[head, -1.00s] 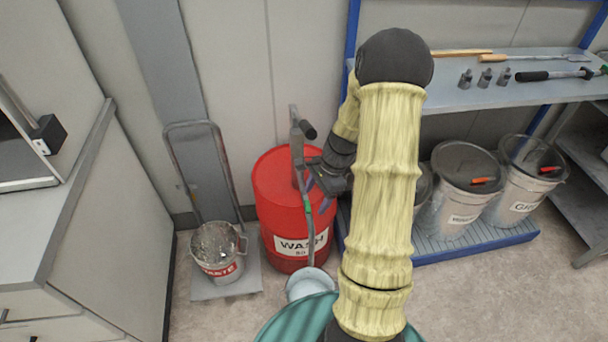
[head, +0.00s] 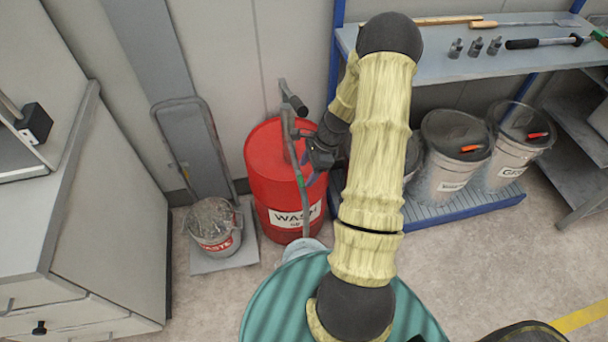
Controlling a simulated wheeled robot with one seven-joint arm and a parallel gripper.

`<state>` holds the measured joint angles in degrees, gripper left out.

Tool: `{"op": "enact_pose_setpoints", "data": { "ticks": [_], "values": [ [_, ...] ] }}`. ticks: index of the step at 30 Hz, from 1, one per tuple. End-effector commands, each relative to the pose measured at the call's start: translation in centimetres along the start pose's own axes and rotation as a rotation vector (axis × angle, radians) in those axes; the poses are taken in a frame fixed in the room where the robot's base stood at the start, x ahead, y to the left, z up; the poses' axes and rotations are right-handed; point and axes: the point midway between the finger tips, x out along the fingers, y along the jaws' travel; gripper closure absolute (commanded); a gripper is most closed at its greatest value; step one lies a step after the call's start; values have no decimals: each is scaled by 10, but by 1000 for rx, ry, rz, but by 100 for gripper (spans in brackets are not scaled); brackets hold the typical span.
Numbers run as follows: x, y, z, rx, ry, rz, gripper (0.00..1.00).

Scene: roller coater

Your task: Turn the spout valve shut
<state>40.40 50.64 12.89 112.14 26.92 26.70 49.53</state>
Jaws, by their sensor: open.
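The red drum (head: 264,160) labelled WASH stands against the wall, with a grey pump on top that has a black handle (head: 297,104). A thin grey spout pipe (head: 304,208) runs down the drum's front towards a pale grey vessel (head: 303,249). A small green part (head: 300,181) shows on the pipe, perhaps the spout valve; its turn position is too small to tell. My gripper (head: 311,164) is open just right of the pipe, over the drum's right side. Its fingers are dark and partly overlap the pump, so I cannot tell whether they touch the valve.
A waste bucket (head: 214,228) sits on a hand truck (head: 190,268) to the left.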

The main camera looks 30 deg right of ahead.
Motion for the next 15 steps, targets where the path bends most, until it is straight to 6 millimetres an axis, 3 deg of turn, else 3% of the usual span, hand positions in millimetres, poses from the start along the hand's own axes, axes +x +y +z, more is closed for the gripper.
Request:
{"op": "enact_pose_setpoints", "data": {
  "ticks": [6, 15],
  "values": [
    [28, 0, 1, -2, -1, 1, 35],
    [31, 0, 1, -2, 0, -1, 35]
  ]
}}
